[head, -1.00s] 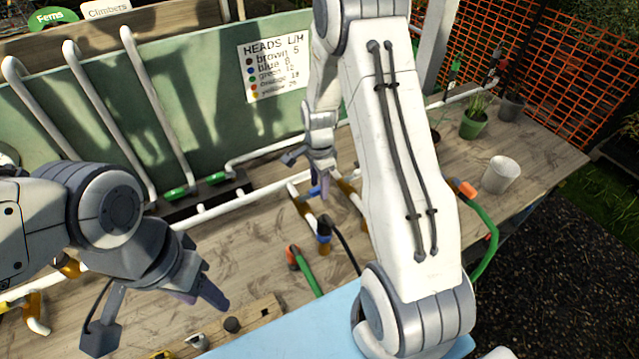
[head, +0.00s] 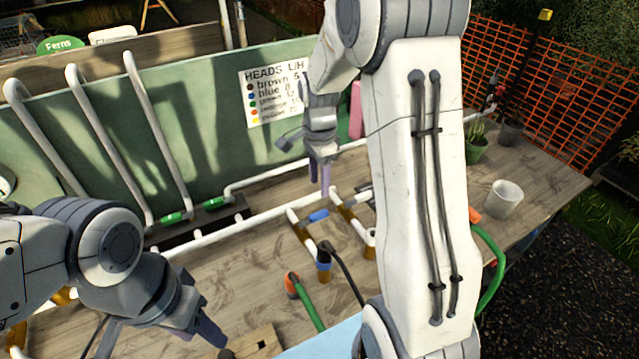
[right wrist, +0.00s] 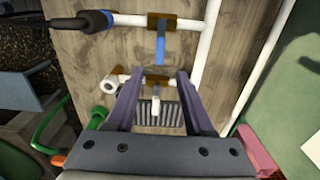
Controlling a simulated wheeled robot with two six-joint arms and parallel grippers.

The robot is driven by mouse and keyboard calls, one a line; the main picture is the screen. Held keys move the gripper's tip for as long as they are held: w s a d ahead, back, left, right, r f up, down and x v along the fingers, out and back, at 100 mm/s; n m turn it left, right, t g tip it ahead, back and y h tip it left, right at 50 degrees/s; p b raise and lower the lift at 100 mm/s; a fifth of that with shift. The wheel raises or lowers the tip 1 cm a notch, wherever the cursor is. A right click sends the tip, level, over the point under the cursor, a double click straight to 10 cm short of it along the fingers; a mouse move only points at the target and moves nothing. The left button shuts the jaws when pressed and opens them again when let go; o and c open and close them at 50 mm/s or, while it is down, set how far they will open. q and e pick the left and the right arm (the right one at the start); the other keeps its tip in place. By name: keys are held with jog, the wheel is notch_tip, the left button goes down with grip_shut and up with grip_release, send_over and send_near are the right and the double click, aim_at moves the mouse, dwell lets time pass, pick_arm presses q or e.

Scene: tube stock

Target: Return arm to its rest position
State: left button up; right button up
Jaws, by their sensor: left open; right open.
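My right arm (head: 420,190) stretches up and over the bench in the head view. Its gripper (head: 321,182) points down, open and empty, above the white pipework. In the right wrist view its two purple fingers (right wrist: 160,88) are spread apart, with a grey ribbed piece and a white pipe stub seen beyond them. My left gripper (head: 205,335) is low at the left in the head view, angled down over the bench; its fingertips are near a small dark round part. Nothing shows held in it.
Below the right gripper are a blue handle (head: 318,215), a black-and-blue hose connector (head: 324,255) and white pipes with brown fittings. A green hose (head: 308,305) lies nearer. A white pot (head: 502,199) stands right. A green back panel (head: 215,120) with upright pipes edges the bench.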

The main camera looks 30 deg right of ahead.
jog(key=s+a+r+n, duration=0.2)
jog(key=s+a+n, duration=0.35)
jog(key=a, duration=0.25)
jog(key=s+a+r+n, duration=0.3)
jog(key=s+a+n, duration=0.1)
jog(key=a+n, duration=0.25)
jog(key=s+a+n, duration=0.3)
jog(key=s+n, duration=0.3)
jog(key=s, duration=0.1)
jog(key=s+a+n+y, duration=0.1)
jog(key=s+a+n, duration=0.2)
jog(key=s+n, duration=0.4)
jog(key=shift+s+a+r+b, duration=0.3)
jog(key=shift+s, duration=0.25)
